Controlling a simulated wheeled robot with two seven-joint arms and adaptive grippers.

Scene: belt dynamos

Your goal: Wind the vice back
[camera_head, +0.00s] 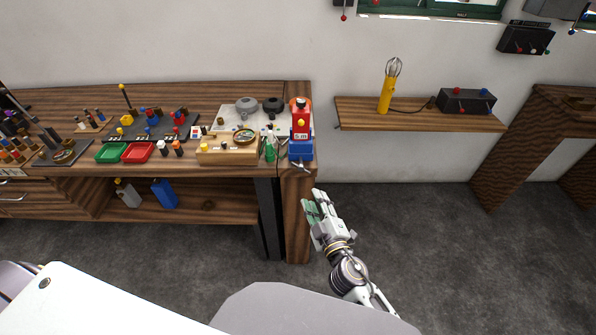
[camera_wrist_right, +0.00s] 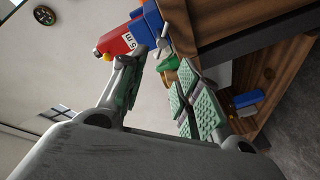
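The blue vice (camera_head: 301,151) stands at the right front corner of the wooden workbench, with its silver handle (camera_head: 300,166) at the front edge. A red tape measure (camera_head: 300,122) marked "5 m" is directly at the vice's top; I cannot tell whether the jaws grip it. In the right wrist view the vice (camera_wrist_right: 152,24) and its handle (camera_wrist_right: 163,45) lie beyond the fingertips. My right gripper (camera_head: 317,206) is open and empty, in front of and below the handle, apart from it. It also shows with spread green pads in the wrist view (camera_wrist_right: 158,92). My left gripper is out of view.
A green bottle (camera_head: 270,149) and a wooden box (camera_head: 226,152) stand just left of the vice. Green (camera_head: 111,153) and red trays lie further left. A wall shelf (camera_head: 420,115) with a yellow lamp (camera_head: 386,92) is at right. The floor between is clear.

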